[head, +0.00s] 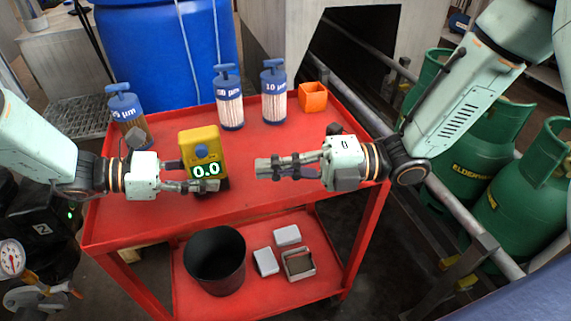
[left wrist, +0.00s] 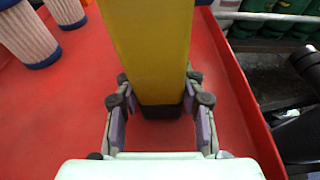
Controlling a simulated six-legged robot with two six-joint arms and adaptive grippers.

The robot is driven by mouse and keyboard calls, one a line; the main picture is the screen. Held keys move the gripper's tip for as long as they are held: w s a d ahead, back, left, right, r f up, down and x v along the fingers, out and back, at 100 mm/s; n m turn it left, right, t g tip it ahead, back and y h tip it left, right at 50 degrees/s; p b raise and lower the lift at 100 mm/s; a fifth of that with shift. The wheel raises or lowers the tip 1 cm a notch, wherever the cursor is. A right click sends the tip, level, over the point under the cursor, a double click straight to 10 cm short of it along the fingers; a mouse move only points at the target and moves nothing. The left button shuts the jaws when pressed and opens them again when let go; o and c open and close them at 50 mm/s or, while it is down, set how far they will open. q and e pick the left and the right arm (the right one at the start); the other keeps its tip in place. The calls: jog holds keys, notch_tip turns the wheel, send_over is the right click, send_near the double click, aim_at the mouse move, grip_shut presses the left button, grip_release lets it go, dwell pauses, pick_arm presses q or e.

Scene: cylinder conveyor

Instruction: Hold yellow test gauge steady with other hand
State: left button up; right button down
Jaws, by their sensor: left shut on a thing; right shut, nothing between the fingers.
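The yellow test gauge (head: 202,148) stands upright over the red cart top in the head view. It has a blue knob and a display reading 0.0. My left gripper (head: 190,176) is shut on the gauge's lower part, with one finger on each side. In the left wrist view the yellow gauge body (left wrist: 153,45) rises between the fingers of my left gripper (left wrist: 158,112), its dark base low near the red surface. My right gripper (head: 262,168) is shut and empty, to the right of the gauge and apart from it, pointing toward it.
Blue-capped filter cylinders stand on the red cart (head: 262,143): one at left (head: 128,118), two at the back (head: 229,98) (head: 274,92). An orange box (head: 313,97) sits at the back right. A black bucket (head: 215,262) and small boxes are on the lower shelf. Green gas cylinders (head: 465,160) stand right.

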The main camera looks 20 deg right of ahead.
jog(key=shift+v, duration=0.95)
pick_arm(q)
jog(key=o, duration=1.4)
jog(key=shift+a, duration=0.1)
